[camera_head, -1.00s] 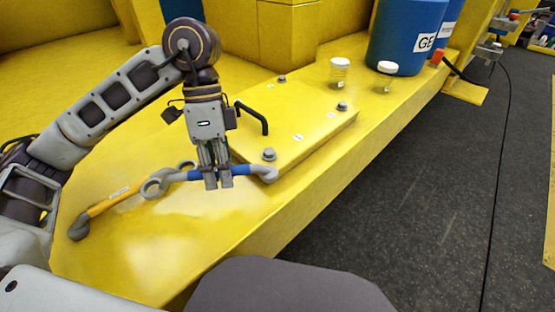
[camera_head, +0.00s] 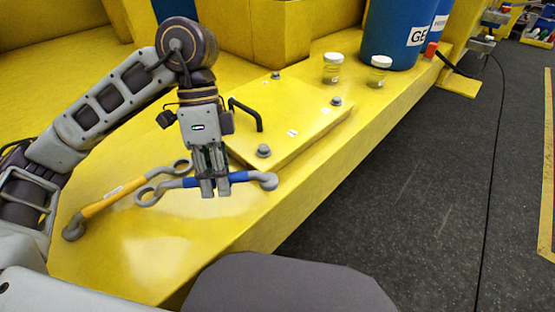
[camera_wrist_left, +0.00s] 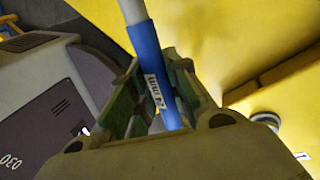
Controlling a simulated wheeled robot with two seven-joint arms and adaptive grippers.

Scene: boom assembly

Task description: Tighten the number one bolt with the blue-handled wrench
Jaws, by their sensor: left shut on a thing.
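The blue-handled wrench (camera_head: 238,177) has grey ends, with a ring at its left end and its other head at the right. My left gripper (camera_head: 215,190) is shut on its blue handle. In the left wrist view the blue handle (camera_wrist_left: 147,52) runs between my gripper's fingers (camera_wrist_left: 160,100). The wrench's right head is in front of the plate's near bolt (camera_head: 264,151), apart from it. Other bolts sit at the plate's right corner (camera_head: 336,101) and far corner (camera_head: 275,75). The bolt numbers are too small to read. My right gripper is not in view.
A yellow-handled wrench (camera_head: 105,200) lies on the yellow boom to the left, its ring close to the blue wrench. A black handle (camera_head: 247,112) rises from the yellow plate (camera_head: 300,125). Two jars (camera_head: 332,68) (camera_head: 379,72) and blue barrels (camera_head: 395,35) stand farther back.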

